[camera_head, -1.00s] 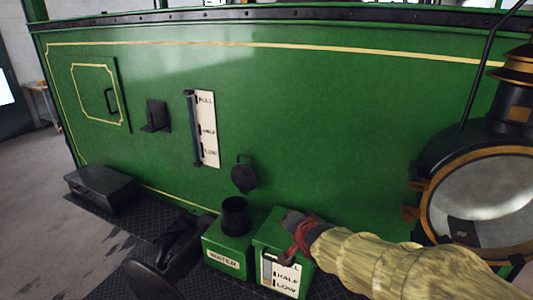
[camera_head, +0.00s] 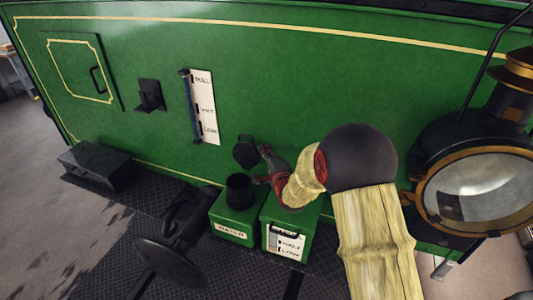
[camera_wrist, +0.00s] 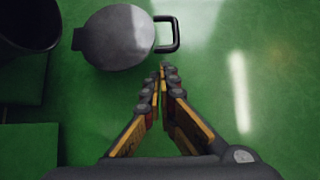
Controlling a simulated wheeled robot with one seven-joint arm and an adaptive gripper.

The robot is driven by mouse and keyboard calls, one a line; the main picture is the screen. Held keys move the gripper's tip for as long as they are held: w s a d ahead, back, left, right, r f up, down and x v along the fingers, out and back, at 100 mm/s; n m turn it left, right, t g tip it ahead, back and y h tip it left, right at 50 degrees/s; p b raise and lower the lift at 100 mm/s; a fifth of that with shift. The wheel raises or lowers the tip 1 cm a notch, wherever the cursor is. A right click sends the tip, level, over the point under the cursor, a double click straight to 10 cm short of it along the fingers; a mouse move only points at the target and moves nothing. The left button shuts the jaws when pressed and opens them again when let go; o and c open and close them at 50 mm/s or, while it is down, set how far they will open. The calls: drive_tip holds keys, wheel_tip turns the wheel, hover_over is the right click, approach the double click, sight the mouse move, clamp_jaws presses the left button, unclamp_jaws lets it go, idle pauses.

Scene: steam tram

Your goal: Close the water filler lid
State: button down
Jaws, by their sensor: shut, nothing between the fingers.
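The water filler lid (camera_head: 246,152) is a round black disc with a loop handle. It stands raised against the green tram wall, behind the black filler neck (camera_head: 239,190) on the green box marked WATER (camera_head: 232,230). In the wrist view the lid (camera_wrist: 118,37) shows its round face, with its handle (camera_wrist: 168,34) on the right. The dark open filler neck (camera_wrist: 28,25) is at the upper left. My gripper (camera_wrist: 163,72) is shut and empty, its tips just below the handle and right of the lid. In the head view my gripper (camera_head: 264,164) is right beside the lid.
A second green box (camera_head: 290,238) with a level label stands right of the water box. A large round lamp (camera_head: 475,190) is at the right. A black lever with a round plate (camera_head: 170,262) stands left of the boxes.

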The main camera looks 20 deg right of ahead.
sight(246, 152)
drive_tip(key=shift+w+a+f, duration=0.15)
drive_tip(key=shift+w, duration=2.4)
drive_tip(key=shift+s+f, duration=0.1)
